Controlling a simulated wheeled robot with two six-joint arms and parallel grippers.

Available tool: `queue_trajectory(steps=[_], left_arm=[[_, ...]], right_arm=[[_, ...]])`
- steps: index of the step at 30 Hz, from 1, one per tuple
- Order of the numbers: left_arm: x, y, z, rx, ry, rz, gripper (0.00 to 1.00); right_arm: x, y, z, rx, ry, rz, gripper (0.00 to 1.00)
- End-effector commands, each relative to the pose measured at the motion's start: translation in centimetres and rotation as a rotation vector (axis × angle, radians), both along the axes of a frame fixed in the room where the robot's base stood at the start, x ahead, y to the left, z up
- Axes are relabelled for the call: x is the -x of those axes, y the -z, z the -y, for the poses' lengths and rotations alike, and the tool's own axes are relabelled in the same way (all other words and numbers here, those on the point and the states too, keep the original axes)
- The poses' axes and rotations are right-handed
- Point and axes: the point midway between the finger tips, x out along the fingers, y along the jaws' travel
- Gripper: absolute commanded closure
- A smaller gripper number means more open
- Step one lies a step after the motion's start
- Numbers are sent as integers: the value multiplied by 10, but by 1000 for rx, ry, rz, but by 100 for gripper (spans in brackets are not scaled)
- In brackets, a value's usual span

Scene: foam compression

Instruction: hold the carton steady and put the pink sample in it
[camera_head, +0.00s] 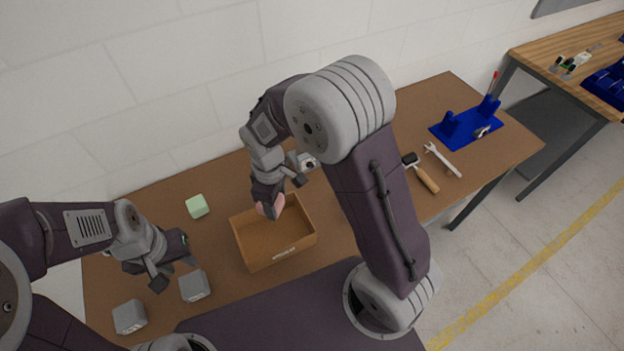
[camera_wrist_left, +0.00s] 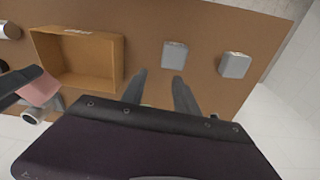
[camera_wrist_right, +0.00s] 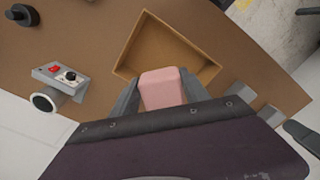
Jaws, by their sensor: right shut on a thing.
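The carton (camera_head: 282,257) is an open, shallow brown box on the table; it also shows in the left wrist view (camera_wrist_left: 78,62) and the right wrist view (camera_wrist_right: 140,42). The pink sample (camera_wrist_right: 162,88) is a block held between the fingers of my right gripper (camera_head: 270,209), which points down over the carton's far left part. The sample shows in the left wrist view (camera_wrist_left: 40,88) too. It appears above the carton; its exact height is unclear. My left gripper (camera_head: 174,272) is open and empty, left of the carton and apart from it.
A pale green block (camera_head: 197,206) lies behind my left gripper. Two grey blocks (camera_head: 194,286) (camera_head: 129,316) lie near the front left. A small device with a red button (camera_wrist_right: 65,75) stands behind the carton. A brush (camera_head: 424,177), wrench (camera_head: 441,158) and blue fixture (camera_head: 468,128) are at right.

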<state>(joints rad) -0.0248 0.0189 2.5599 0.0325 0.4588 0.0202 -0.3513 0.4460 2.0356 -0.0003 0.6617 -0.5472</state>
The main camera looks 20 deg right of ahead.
Motion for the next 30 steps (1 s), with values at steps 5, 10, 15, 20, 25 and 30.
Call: queue_trajectory(steps=[5, 10, 15, 20, 25, 30], left_arm=[[0, -3, 0, 0, 0, 0, 71], [0, -2, 0, 1, -8, -1, 71], [-31, -13, 1, 23, -190, 43, 71], [-87, 3, 40, 38, -257, 24, 71], [-103, 44, 94, 16, -157, -42, 71], [-85, 70, 115, -12, -79, -103, 71]], right_arm=[[5, -3, -13, 0, -41, 1, 84], [4, -3, -13, 0, -39, 1, 84], [4, -3, -12, 0, -38, 1, 84], [4, -3, -12, -1, -37, 2, 84], [4, -3, -12, -1, -37, 2, 84], [4, -3, -12, -1, -37, 2, 84]])
